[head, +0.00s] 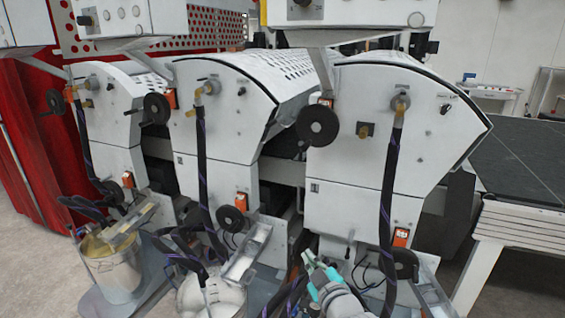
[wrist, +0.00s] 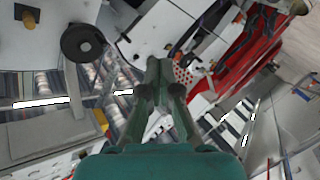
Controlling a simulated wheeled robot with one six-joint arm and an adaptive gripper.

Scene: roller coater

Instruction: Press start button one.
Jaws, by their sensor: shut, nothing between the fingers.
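My gripper (head: 310,258) is low in front of the right-hand coater unit in the head view, its teal body at the bottom edge. In the wrist view my gripper (wrist: 157,68) has its fingers together, with nothing between them. Small knobs and buttons show on the upper control boxes, one at the left (head: 86,19) and one at the top middle (head: 303,4). I cannot tell which is start button one, as no label is readable. My gripper is well below these boxes and touches no button that I can see.
The white right-hand coater unit (head: 365,150) carries a black handwheel (head: 317,126), orange switches (head: 401,237) and a dark hanging hose. Metal pails (head: 118,268) stand at lower left. A conveyor (head: 525,165) is at the right. A red panel (head: 45,140) stands at the left.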

